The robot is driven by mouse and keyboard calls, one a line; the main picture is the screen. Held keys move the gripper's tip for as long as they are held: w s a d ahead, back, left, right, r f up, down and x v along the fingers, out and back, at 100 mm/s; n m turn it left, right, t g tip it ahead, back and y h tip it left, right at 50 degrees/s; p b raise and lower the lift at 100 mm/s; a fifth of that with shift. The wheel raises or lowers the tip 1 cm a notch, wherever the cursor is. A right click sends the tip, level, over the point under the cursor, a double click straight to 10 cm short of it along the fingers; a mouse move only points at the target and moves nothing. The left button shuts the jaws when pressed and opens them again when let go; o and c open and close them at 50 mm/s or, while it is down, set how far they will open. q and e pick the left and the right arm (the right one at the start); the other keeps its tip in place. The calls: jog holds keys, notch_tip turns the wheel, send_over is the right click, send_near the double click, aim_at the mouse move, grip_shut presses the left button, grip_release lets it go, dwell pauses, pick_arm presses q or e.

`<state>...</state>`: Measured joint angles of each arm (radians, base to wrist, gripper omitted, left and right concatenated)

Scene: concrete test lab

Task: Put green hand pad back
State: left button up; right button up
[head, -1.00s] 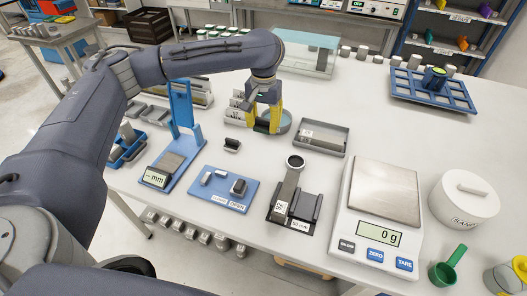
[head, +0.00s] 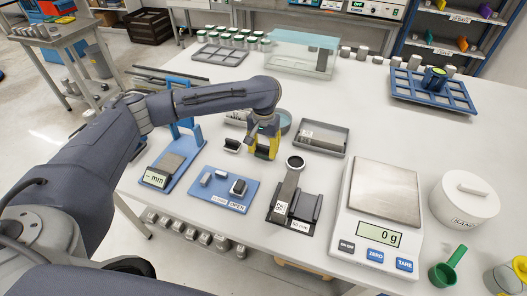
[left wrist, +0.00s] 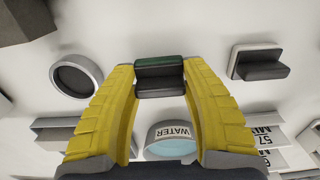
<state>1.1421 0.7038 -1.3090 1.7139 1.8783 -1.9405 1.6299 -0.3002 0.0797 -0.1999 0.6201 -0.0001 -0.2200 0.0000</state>
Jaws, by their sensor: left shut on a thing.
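The green hand pad (left wrist: 160,74) is a small block with a green top edge and dark body, seen between the yellow fingers in the left wrist view. My left gripper (head: 264,154) is shut on it, over the white table, in front of the water dish. The pad is hard to make out in the head view. Another dark hand pad (head: 232,145) stands on a pale base just left of the gripper; it also shows in the left wrist view (left wrist: 260,64). My right gripper is out of view.
A blue board (head: 218,199) labelled OPEN holds grey and dark blocks. A black fixture with a ring (head: 295,162) stands right of it. A grey tray (head: 322,149), a water dish (head: 286,122) and a scale (head: 378,215) are around.

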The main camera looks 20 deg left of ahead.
aim_at(264, 146)
pick_arm(q)
jog(key=shift+f, duration=0.6)
jog(key=shift+f, duration=0.1)
jog(key=o, duration=1.1)
notch_tip(264, 146, up, 12)
jog(key=shift+r, duration=0.1)
